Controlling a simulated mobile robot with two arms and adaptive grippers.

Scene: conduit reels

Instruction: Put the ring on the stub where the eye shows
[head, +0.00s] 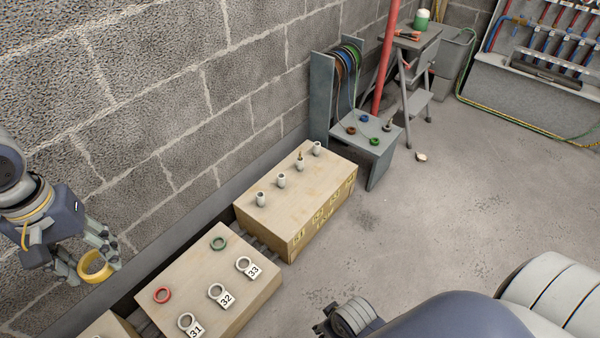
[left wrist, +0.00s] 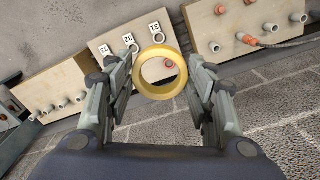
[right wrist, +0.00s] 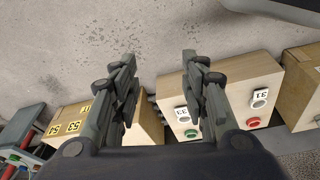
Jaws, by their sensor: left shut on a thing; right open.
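My left gripper (head: 100,252) is shut on a yellow ring (head: 84,270), held at the left, beside the near box and away from the stubs. The ring also shows between the fingers in the left wrist view (left wrist: 160,90). Several pale stubs stand in a row on the far wooden box (head: 255,221). My right gripper (right wrist: 160,65) is open and empty, above the floor and boxes.
A nearer box (head: 185,270) holds a red ring (head: 162,295), a green ring (head: 219,243) and pale rings tagged 31, 32 and 33. A grey reel stand (head: 365,140) with coloured rings is behind. The block wall runs close along the left.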

